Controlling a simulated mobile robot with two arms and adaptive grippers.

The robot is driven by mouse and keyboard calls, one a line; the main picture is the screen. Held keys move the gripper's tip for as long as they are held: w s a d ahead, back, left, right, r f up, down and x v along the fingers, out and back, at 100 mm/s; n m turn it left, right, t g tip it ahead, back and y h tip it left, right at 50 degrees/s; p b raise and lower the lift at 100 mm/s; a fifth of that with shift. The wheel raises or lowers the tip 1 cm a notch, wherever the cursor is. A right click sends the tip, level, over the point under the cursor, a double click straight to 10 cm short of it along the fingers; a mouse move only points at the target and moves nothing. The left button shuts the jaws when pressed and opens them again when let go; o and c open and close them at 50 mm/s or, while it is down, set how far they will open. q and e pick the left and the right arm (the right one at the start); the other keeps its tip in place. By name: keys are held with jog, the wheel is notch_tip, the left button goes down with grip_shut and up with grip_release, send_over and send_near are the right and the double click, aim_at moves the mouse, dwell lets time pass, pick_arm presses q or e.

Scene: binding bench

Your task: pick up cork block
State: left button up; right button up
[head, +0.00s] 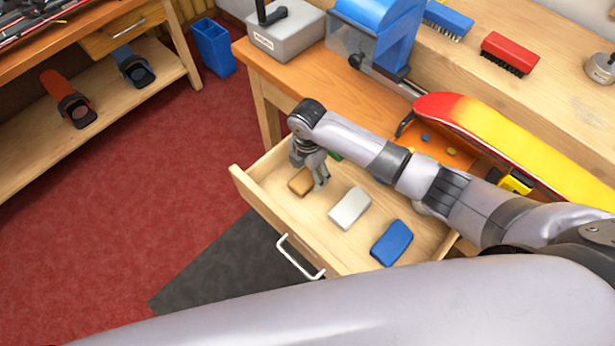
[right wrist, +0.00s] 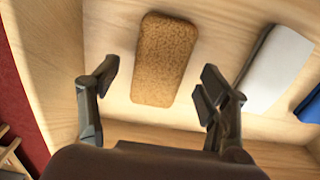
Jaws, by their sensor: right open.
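The cork block (head: 299,182) is small, brown and speckled, and lies in the open wooden drawer near its left end. In the right wrist view the cork block (right wrist: 165,58) lies flat on the drawer floor. My right gripper (head: 310,173) is over that end of the drawer and partly covers the block. In the right wrist view its open fingers (right wrist: 160,75) appear on either side of the block's near end, with gaps to both sides. I cannot tell the exact height above the block. My left gripper is out of view.
A white block (head: 350,208) and a blue block (head: 392,243) lie to the right in the same drawer (head: 257,197). The bench above bears a red and yellow board (head: 515,137), a blue machine (head: 378,30) and brushes. Red carpet is open at left.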

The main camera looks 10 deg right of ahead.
aim_at(308, 176)
jog(key=shift+f, duration=1.3)
jog(key=shift+c, duration=0.5)
jog(key=c, duration=1.1)
jog(key=shift+r, duration=0.15)
notch_tip(308, 176, up, 20)
jog(key=shift+f+p, duration=0.1)
jog(key=shift+p, duration=0.25)
jog(key=o, duration=0.6)
jog(key=c, duration=0.5)
